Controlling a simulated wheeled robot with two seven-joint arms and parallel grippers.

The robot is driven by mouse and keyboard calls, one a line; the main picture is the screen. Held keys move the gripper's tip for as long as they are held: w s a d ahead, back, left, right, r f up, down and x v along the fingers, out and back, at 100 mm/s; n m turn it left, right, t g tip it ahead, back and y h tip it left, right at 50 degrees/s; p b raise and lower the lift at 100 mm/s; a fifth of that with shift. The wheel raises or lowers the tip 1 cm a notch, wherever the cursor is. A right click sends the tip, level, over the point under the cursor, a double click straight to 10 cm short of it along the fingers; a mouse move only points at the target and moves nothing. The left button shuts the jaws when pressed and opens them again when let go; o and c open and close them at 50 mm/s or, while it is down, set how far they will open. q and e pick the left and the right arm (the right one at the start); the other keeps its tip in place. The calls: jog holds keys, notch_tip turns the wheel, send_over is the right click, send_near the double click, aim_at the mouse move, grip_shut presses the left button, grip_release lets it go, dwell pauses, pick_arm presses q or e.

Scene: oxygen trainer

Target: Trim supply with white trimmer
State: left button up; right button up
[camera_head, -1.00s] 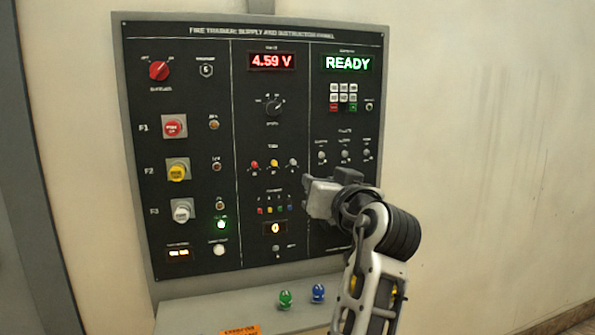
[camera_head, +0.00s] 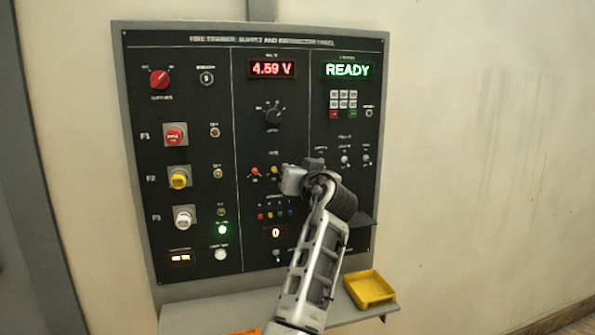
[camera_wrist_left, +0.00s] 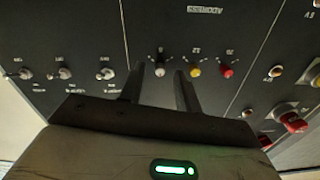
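The white trimmer (camera_wrist_left: 160,68) is a small pale knob on the dark panel, at the end of the trimmer row in the left wrist view, beside the yellow trimmer (camera_wrist_left: 195,71) and the red trimmer (camera_wrist_left: 227,71). My left gripper (camera_wrist_left: 159,80) is open, its fingers on either side of the white trimmer in that view; I cannot tell whether they touch it. In the head view my left gripper (camera_head: 294,180) hides the white trimmer; the red (camera_head: 255,172) and yellow (camera_head: 274,170) ones show. The red supply display (camera_head: 272,69) reads 4.59 V. My right gripper is not in view.
A green display (camera_head: 347,70) reads READY. Toggle switches (camera_wrist_left: 65,74) stand beside the trimmers. Fuse holders line the panel's left side. A shelf (camera_head: 205,313) runs below the panel, with a yellow tray (camera_head: 370,288) at its right.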

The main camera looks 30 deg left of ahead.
pick_arm(q)
grip_shut()
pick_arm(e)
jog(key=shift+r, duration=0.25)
pick_arm(q)
jog(key=shift+m, duration=0.3)
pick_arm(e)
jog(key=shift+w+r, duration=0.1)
pick_arm(q)
jog(key=m+p, duration=0.7)
jog(key=m, duration=0.6)
jog(key=shift+f+p, duration=0.15)
jog(key=shift+p, duration=0.2)
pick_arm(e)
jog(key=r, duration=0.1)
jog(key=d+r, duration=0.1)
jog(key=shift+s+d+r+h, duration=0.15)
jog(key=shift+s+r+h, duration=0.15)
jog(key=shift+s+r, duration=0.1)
pick_arm(q)
jog(key=shift+m, duration=0.3)
